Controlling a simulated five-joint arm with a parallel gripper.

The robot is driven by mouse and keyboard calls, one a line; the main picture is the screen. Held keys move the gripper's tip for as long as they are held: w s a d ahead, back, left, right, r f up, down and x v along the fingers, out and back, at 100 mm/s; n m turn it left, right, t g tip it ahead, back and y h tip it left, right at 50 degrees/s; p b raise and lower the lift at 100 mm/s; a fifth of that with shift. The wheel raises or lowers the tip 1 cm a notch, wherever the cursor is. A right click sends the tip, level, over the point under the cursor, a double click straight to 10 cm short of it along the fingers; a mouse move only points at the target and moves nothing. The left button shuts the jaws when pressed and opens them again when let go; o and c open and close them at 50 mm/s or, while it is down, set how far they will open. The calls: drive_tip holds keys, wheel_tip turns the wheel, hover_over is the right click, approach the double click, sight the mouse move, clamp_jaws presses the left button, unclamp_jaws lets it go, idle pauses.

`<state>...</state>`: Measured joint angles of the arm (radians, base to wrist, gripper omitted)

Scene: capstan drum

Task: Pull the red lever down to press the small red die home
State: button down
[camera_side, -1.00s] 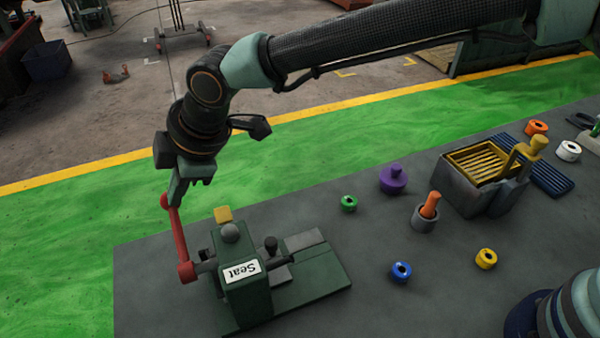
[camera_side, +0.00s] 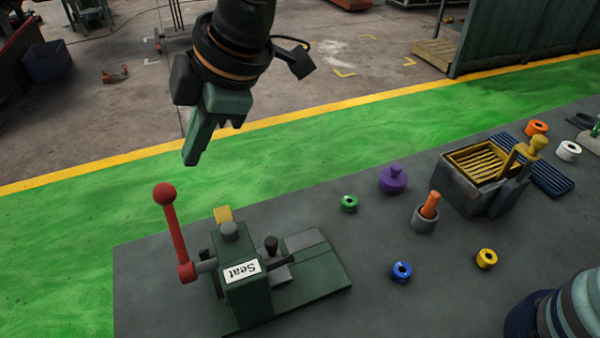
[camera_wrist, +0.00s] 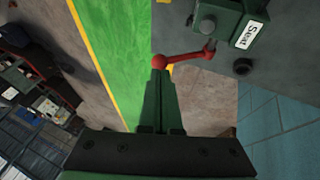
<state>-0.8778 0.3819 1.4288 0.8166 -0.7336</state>
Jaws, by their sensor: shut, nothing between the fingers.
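The red lever (camera_side: 175,232) stands nearly upright, tilted a little left, on the left side of the green press marked "Seat" (camera_side: 240,275). Its round red knob is at the top. My gripper (camera_side: 190,162) is shut and empty, above and slightly right of the knob, clear of it in the side view. In the wrist view the lever (camera_wrist: 190,56) lies just beyond the tips of my gripper (camera_wrist: 159,72), and the knob overlaps the tips there. I cannot make out a small red die; the press's working spot is partly hidden.
On the grey bench stand a purple knobbed piece (camera_side: 393,180), a grey cup with an orange peg (camera_side: 425,218), and green (camera_side: 349,203), blue (camera_side: 401,272) and yellow (camera_side: 486,259) rings. A grey box with a slatted yellow top (camera_side: 483,178) is further right. Space above the press is free.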

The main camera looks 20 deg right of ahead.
drive_tip(key=shift+d+r, duration=0.25)
drive_tip(key=shift+r, duration=0.25)
drive_tip(key=shift+d+r, duration=0.2)
drive_tip(key=shift+r, duration=0.3)
